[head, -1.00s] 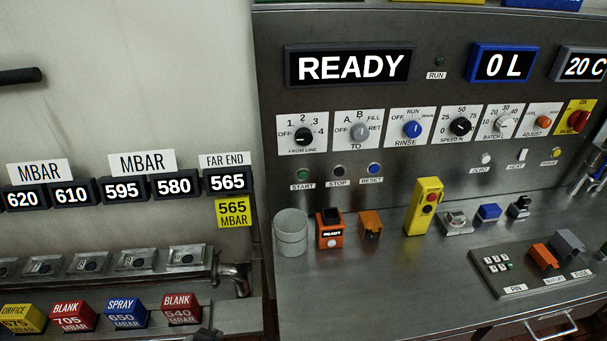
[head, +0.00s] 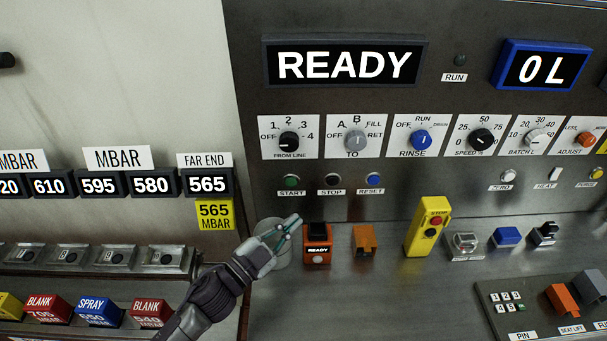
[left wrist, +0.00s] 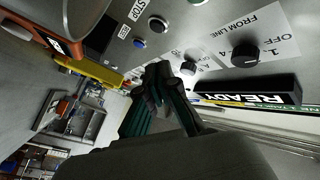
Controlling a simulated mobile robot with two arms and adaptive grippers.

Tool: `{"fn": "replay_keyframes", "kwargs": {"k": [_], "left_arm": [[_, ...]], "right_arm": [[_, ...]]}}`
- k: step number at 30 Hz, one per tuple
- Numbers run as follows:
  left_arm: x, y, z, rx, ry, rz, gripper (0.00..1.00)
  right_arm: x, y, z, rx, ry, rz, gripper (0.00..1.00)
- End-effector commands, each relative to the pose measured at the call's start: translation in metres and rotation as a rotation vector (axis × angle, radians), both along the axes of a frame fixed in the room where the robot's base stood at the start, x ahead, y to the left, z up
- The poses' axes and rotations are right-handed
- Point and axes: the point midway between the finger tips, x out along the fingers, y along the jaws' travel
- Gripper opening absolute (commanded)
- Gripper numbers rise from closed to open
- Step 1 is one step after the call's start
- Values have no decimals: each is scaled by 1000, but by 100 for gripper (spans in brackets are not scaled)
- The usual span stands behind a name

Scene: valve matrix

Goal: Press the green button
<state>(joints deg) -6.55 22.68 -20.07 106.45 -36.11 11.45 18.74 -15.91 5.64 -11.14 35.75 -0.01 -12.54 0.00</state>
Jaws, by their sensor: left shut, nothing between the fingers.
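The green button (head: 292,181) sits on the steel panel above the START label, left of the dark STOP button (head: 333,181) and the blue RESET button (head: 374,180). My left gripper (head: 293,222) is shut and empty. In the head view its fingertips show a little below the green button, in front of the grey cup; I see no contact with the button. The left wrist view shows the closed fingers (left wrist: 168,78) with the dark STOP button (left wrist: 157,25) and blue button (left wrist: 140,43) beyond. My right gripper is out of view.
The grey cup (head: 270,255) is partly hidden by my left gripper. An orange READY box (head: 317,258), an orange piece (head: 364,241) and a yellow STOP box (head: 427,230) stand to its right. Selector knobs line the panel above the buttons.

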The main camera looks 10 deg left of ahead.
Motion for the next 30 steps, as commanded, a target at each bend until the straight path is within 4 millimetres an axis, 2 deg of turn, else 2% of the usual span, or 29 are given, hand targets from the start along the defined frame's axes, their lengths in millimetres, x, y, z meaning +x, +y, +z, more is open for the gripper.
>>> {"fn": "replay_keyframes", "kwargs": {"k": [10, 14, 21, 30], "left_arm": [[1, 0, 0, 0, 0, 0, 0], [9, 2, 0, 1, -2, 0, 0], [41, 9, -1, 2, -2, 1, 0], [76, 15, -1, 1, -1, 0, 0]], "right_arm": [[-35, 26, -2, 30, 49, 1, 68], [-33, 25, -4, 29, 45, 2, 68], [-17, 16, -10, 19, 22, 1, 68], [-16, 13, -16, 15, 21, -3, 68]]}}
